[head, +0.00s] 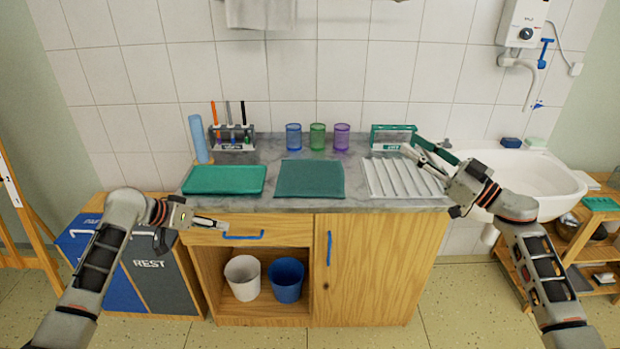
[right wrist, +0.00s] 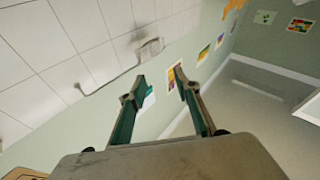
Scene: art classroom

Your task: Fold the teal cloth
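The teal cloth (head: 309,179) lies flat and spread out on the grey counter, near its front edge, in the head view. No gripper touches it. My left gripper (head: 203,228) is in front of the counter by the drawer, lower and to the left of the cloth; its fingers look apart and hold nothing. My right gripper (head: 425,150) is above the right part of the counter, to the right of the cloth. In the right wrist view its two fingers (right wrist: 160,76) are apart with nothing between them. The cloth is not in that view.
A green tray (head: 224,181) lies left of the cloth and a white ribbed drainer (head: 394,181) lies right. Behind stand a blue roll (head: 199,140), a tool rack (head: 233,145), three cups (head: 317,137) and a green-white holder (head: 389,136). A sink (head: 540,180) is at right.

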